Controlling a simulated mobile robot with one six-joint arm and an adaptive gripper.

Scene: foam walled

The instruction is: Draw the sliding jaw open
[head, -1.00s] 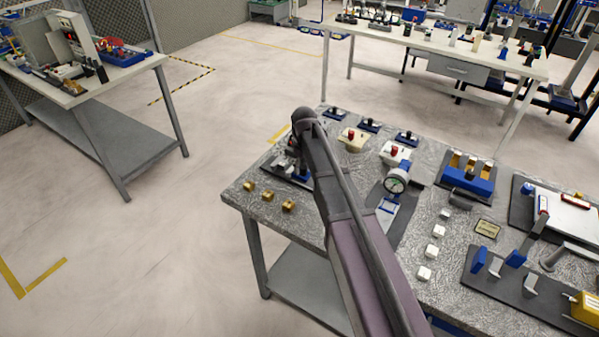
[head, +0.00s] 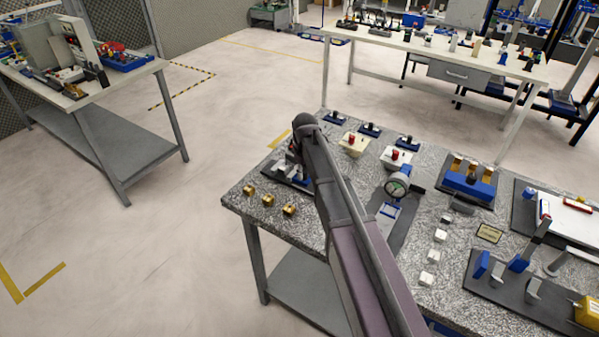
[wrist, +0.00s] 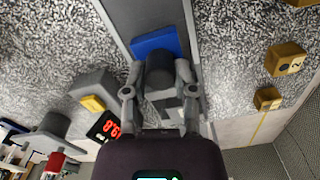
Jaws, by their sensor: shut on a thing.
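In the wrist view a dark rounded grip (wrist: 160,70) stands between my gripper's (wrist: 159,76) two grey fingers, which are closed on it. A blue block (wrist: 156,43) lies just beyond the grip, on a dark grey base plate (wrist: 140,14). I take the grip and blue block as parts of the sliding jaw's fixture; how far the jaw is open cannot be told. In the head view the fixture's base (head: 284,178) sits at the bench's left end, and my arm covers most of the fixture and the gripper's tips.
Several gold blocks (head: 269,200) lie in front of the fixture, near the bench edge. A dial gauge (head: 397,185) stands right of my arm, with white blocks (head: 440,235) beyond. A red digital readout (wrist: 106,127) is beside my gripper. Open floor lies left of the bench.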

